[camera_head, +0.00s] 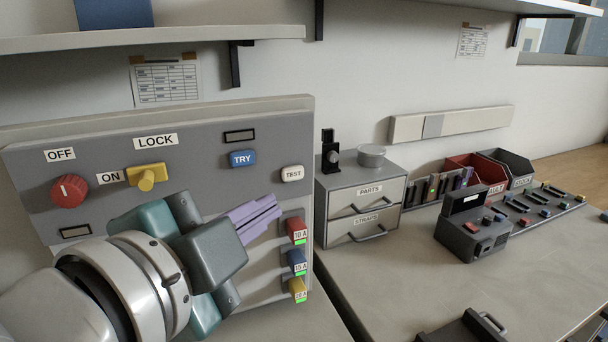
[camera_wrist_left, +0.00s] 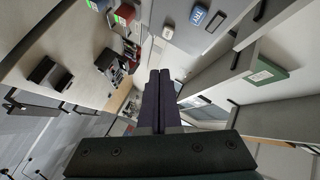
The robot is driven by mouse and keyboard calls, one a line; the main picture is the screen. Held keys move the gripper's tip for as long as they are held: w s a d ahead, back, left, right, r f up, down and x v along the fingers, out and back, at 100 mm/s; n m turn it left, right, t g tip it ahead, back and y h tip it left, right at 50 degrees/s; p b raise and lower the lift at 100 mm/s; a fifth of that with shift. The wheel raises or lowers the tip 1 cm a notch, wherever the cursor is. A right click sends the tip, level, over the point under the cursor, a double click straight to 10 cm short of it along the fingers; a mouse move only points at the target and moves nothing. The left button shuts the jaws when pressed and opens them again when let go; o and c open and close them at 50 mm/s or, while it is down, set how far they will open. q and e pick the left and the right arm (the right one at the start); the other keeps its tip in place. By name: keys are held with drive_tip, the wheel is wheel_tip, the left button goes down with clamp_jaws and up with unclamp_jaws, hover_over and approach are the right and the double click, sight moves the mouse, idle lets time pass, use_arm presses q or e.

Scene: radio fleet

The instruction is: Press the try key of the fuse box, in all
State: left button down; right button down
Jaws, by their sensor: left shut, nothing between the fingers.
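The fuse box (camera_head: 215,185) is a grey panel standing at the left in the head view. Its blue TRY key (camera_head: 243,158) sits right of centre, below a small dark window (camera_head: 240,136); the key also shows in the left wrist view (camera_wrist_left: 198,14). My left gripper (camera_head: 262,212) is shut and empty, its purple fingers in front of the panel, below the TRY key and apart from it. The three fuses, red 10 A (camera_head: 296,229), blue 15 A (camera_head: 296,261) and yellow 20 A (camera_head: 297,288), are right of the fingers, each with a green mark. My right gripper is not in view.
The panel also bears a red OFF knob (camera_head: 68,191), a yellow LOCK lever (camera_head: 148,177) and a white TEST key (camera_head: 292,173). A drawer unit (camera_head: 361,205) stands close to its right. A shelf (camera_head: 150,38) runs above. The bench (camera_head: 390,285) at right has free room.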

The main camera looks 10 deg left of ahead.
sight(242, 158)
use_arm(q)
drive_tip(key=shift+a+r, duration=0.1)
drive_tip(key=shift+w, duration=0.15)
drive_tip(key=shift+w+a+b, duration=0.3)
drive_tip(key=shift+w+a, duration=0.5)
drive_tip(key=shift+w, duration=0.4)
drive_tip(key=shift+w+a+b, duration=0.3)
drive_tip(key=shift+w+a, duration=0.55)
drive_tip(key=shift+w, duration=0.3)
drive_tip(key=shift+w+a+b, duration=0.3)
drive_tip(key=shift+w+a, duration=0.5)
drive_tip(key=shift+w, duration=0.4)
drive_tip(key=shift+w+a, duration=0.2)
drive_tip(key=shift+w, duration=0.1)
